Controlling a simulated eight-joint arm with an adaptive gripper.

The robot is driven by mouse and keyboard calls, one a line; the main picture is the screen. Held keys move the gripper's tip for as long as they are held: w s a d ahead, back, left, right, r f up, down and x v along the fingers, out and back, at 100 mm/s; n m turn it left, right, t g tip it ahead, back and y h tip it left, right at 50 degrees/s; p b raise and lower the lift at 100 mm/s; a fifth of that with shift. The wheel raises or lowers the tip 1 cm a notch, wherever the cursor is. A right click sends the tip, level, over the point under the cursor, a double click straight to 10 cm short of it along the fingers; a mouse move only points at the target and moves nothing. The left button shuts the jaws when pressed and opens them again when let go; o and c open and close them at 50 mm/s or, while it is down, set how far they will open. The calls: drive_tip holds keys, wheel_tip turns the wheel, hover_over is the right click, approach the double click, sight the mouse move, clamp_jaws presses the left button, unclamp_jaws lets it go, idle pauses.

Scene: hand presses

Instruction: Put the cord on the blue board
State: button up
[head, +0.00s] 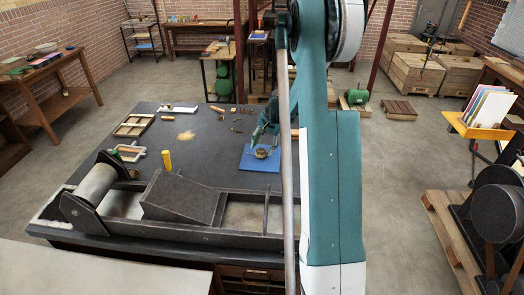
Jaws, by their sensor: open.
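The blue board (247,164) lies flat on the dark table top, right of its middle. A small round tan thing, which looks like the coiled cord (261,153), shows over the middle of the board and seems to rest on it. My gripper (262,143) is open, pointing down just above and behind this coil. The fingertips are too small to tell whether they touch it. My arm hides the area right of the board.
A tan patch or pile (186,135), a yellow cylinder (167,160), wooden frames (134,125) and small pieces lie on the table.

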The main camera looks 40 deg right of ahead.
drive_tip(key=v, duration=0.9)
idle(0.3)
drive_tip(key=shift+r, duration=0.1)
drive_tip(key=s+a+r+n+t, duration=0.1)
drive_tip(key=s+a+r+n, duration=0.15)
drive_tip(key=a+r, duration=0.5)
drive_tip(key=s+a+r+n+h, duration=0.15)
drive_tip(key=s+a+r, duration=0.25)
drive_tip(key=a, duration=0.7)
drive_tip(key=s+a+r+n+t, duration=0.1)
drive_tip(key=s+a+r+n, duration=0.15)
drive_tip(key=a+r, duration=0.5)
drive_tip(key=s+a+f+n+t, duration=0.2)
drive_tip(key=s+a+n, duration=0.6)
drive_tip(key=s+a, duration=1.3)
drive_tip(key=shift+s, duration=1.1)
